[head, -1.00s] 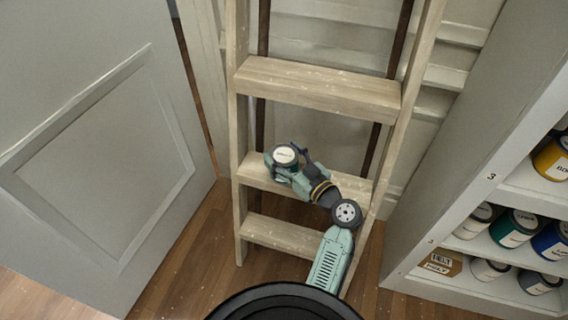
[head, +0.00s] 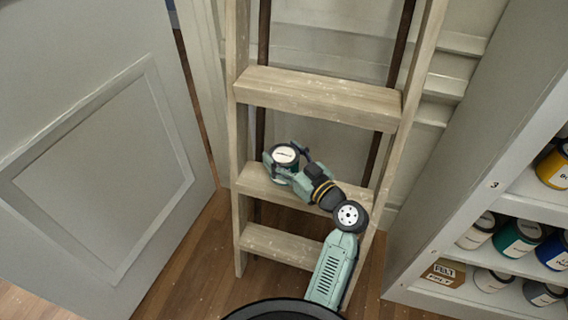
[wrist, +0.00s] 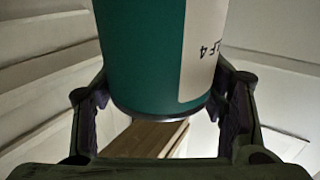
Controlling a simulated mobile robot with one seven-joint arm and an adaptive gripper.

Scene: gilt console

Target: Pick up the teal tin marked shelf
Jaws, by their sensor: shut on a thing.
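The teal tin (head: 275,163) with a pale lid is held in my gripper (head: 293,160) in front of a ladder tread in the head view. In the wrist view the tin (wrist: 140,50) fills the upper middle, teal with a white label. Only the end of a word, like "LF", and a 4 can be read. My gripper (wrist: 166,105) has a finger on each side of the tin and is shut on it. I cannot tell whether the tin touches the tread.
A wooden ladder (head: 318,95) stands behind my arm. A grey panelled door (head: 100,180) is at left. At right, a shelf unit (head: 475,190) holds several tins, including another teal tin (head: 517,238), and a brown box (head: 444,273). Wooden floor (head: 185,275) shows between.

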